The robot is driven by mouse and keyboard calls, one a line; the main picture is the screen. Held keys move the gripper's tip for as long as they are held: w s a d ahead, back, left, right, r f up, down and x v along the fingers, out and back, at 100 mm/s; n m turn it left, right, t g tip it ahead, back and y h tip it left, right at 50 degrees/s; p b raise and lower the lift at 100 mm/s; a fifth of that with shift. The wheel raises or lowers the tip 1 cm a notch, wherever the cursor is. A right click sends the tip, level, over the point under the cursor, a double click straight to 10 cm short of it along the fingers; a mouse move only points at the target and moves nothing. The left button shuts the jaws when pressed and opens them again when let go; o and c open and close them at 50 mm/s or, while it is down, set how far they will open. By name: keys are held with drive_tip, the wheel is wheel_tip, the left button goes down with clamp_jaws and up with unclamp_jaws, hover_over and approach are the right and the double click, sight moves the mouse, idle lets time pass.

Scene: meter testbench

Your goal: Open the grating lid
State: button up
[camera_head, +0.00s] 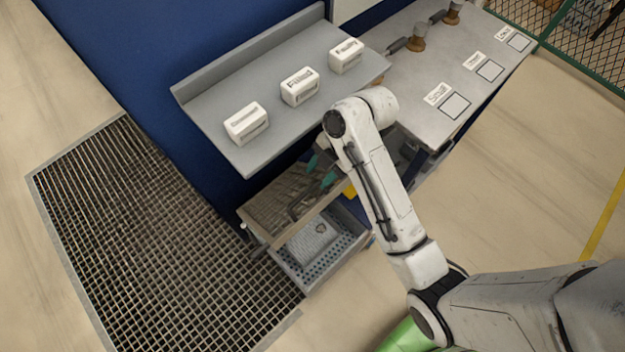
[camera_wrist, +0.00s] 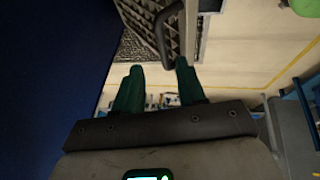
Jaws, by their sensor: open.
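The grating lid (camera_head: 272,203) is a mesh panel below the grey shelf, with a dark curved handle (camera_head: 294,209). A grey bin with a perforated inside (camera_head: 318,240) shows beside and below it. I cannot tell the lid's exact tilt. In the wrist view, the mesh (camera_wrist: 145,15) and the dark bar handle (camera_wrist: 161,35) are at the top. My gripper (camera_head: 321,170) has green fingers, partly hidden by my arm in the head view. In the wrist view, the fingers (camera_wrist: 158,68) are apart and empty, with the handle beyond their tips.
The grey shelf (camera_head: 220,95) with three white labelled blocks overhangs the lid. A dark blue wall (camera_head: 150,60) stands to the left. A floor grating (camera_head: 150,245) lies at the left. A metal bench (camera_head: 425,80) stands at the right. Open floor (camera_head: 520,180) lies right of the arm.

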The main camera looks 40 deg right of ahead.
drive_tip(key=shift+v, duration=1.2)
